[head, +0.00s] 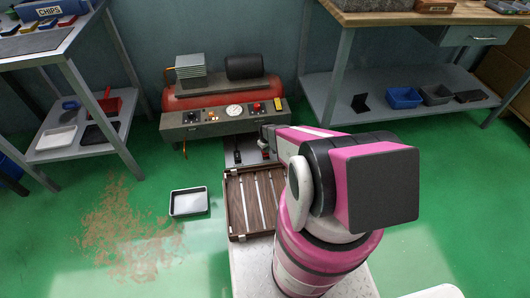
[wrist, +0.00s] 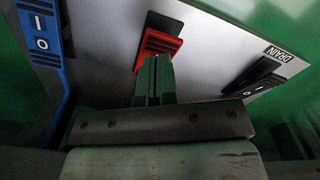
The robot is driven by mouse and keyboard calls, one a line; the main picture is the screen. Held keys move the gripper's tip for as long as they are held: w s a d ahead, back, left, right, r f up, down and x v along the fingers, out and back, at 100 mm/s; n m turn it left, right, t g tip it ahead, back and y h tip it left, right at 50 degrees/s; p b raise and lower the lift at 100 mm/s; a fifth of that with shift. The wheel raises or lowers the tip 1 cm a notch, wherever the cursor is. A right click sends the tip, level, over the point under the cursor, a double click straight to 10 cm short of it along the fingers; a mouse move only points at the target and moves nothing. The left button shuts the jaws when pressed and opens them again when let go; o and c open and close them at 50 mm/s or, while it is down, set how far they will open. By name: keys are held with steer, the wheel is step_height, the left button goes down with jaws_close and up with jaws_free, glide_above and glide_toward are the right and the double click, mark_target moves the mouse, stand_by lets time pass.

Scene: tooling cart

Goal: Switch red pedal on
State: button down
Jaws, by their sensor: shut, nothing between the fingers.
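The red pedal (wrist: 162,42) is at the top middle of the wrist view, on a light grey plate (wrist: 105,55). My gripper (wrist: 155,64) is shut and empty, with its green fingertips right at the lower end of the red pedal. I cannot tell whether they touch it. The fingers hide part of that end, and I cannot read its markings.
A blue pedal (wrist: 42,45) marked I and O is left of the red one. In the head view, a slatted wooden tray (head: 232,205) and a grey tray (head: 188,202) lie in front.

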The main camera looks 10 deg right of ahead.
steer(key=shift+f, duration=1.45)
stand_by(1.5)
steer(key=shift+r, duration=3.55)
steer(key=shift+s+r, duration=0.1)
steer(key=shift+r, duration=0.15)
steer(key=s+r+m, duration=0.2)
steer(key=s+r, duration=0.5)
steer(key=r, duration=0.7)
steer(key=s+r+m, duration=0.2)
steer(key=s+r, duration=0.5)
steer(key=r, duration=0.8)
steer(key=s+r+m, duration=0.2)
steer(key=s+r, duration=0.5)
steer(key=r, duration=0.7)
steer(key=shift+r, duration=0.15)
steer(key=shift+s, duration=0.1)
